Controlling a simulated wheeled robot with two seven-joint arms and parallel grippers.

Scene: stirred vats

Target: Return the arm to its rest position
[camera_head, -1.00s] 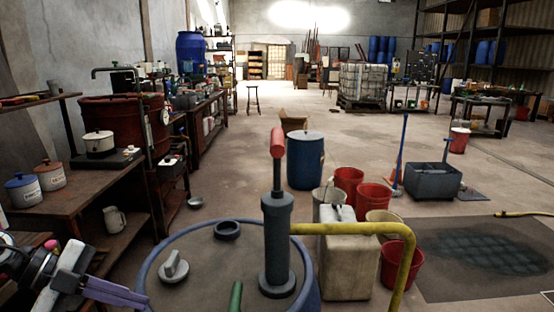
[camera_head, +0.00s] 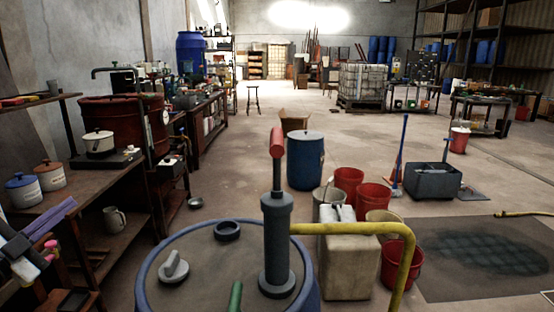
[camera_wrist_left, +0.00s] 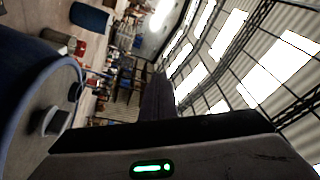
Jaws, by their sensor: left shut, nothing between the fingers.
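My left gripper (camera_head: 62,220) shows at the left edge of the head view, with its purple fingers together and nothing between them. It is left of the blue-rimmed drum and in front of the wooden bench, touching neither as far as I can see. In the left wrist view its dark finger (camera_wrist_left: 158,98) points up over a tilted scene of ceiling and windows. My right gripper is in neither current view.
A blue-rimmed drum (camera_head: 200,262) with a grey hand pump (camera_head: 277,235) and yellow spout stands close in front. The wooden bench (camera_head: 85,190) runs along the left. Buckets and a pale canister (camera_head: 348,265) stand right of the drum. Open floor lies beyond.

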